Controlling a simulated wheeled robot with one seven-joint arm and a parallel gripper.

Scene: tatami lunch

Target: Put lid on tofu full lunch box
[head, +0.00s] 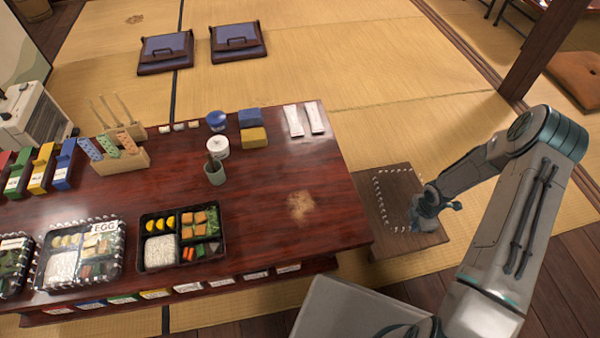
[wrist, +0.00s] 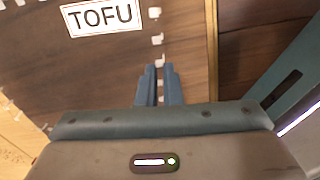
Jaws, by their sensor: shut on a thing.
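The open lunch box (head: 181,239) is a black tray on the red-brown table, with rice, yellow pieces, orange-brown cubes and greens in separate compartments. A clear lid (head: 394,196) with a white-dashed rim shows above the small wooden stand right of the table. In the wrist view the lid carries a white TOFU label (wrist: 103,18). My gripper (head: 416,213) is at the lid's right edge, well to the right of the box. In the wrist view my gripper (wrist: 160,72) has its blue fingers close together on the lid's dashed rim. The lid's height over the stand cannot be told.
A lidded box marked EGG (head: 84,252) stands left of the open box, with another at the far left. A green cup (head: 214,173), white tub (head: 217,147) and wooden holder (head: 121,155) stand behind.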

